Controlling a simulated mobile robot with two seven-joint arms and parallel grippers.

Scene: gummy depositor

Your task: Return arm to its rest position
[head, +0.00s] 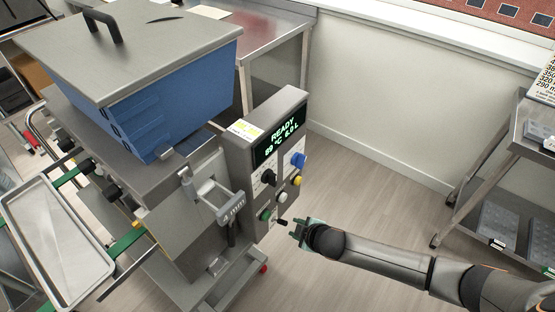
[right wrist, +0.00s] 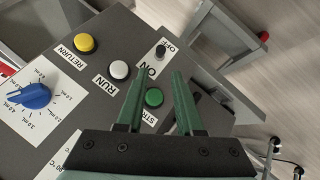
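My right gripper (head: 293,222) is just in front of the lower part of the depositor's control panel (head: 240,152), its arm stretched in from the right. In the right wrist view its two green fingers (right wrist: 158,78) are apart with nothing between them. The green button (right wrist: 154,97) shows between the fingers; I cannot tell whether a finger touches the panel. The white RUN button (right wrist: 119,70), yellow RETURN button (right wrist: 85,43), ON/OFF switch (right wrist: 161,50) and blue dial (right wrist: 33,95) are beside them. The panel's display (head: 279,140) reads READY. My left gripper is not in view.
The depositor's blue hopper (head: 165,95) has a grey lid (head: 130,45). An empty metal tray (head: 55,240) is at the left. A steel table (head: 255,40) stands behind. A grey shelf cart (head: 490,150) is at the right. Bare floor (head: 370,190) lies between panel and cart.

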